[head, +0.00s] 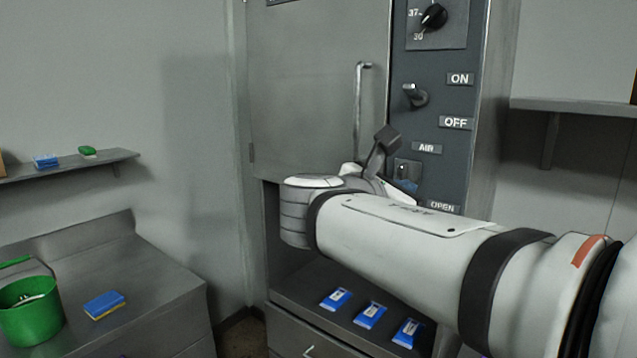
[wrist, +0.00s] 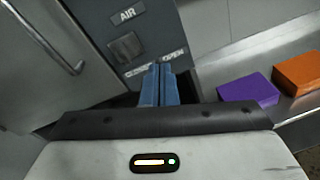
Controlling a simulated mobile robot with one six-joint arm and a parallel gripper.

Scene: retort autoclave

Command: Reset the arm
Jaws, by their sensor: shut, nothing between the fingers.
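My arm reaches across the head view from the right edge toward the front of the autoclave cabinet (head: 310,110). My gripper (wrist: 157,68) shows in the wrist view with its two blue fingers side by side, shut and empty. In the head view its blue fingers (head: 407,186) are small and partly hidden behind my wrist, close to the panel near the AIR and OPEN labels. In the wrist view the fingertips lie just below the AIR switch (wrist: 125,47), over the label row with OPEN. I cannot tell whether they touch the panel.
The control panel has a dial (head: 433,17) and an ON/OFF lever (head: 415,95). The door handle (head: 361,110) is left of it. Blue packs (head: 370,315) lie in the lower bay. Left is a counter with a green bucket (head: 30,308) and sponge (head: 104,304). A purple box (wrist: 248,89) is at right.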

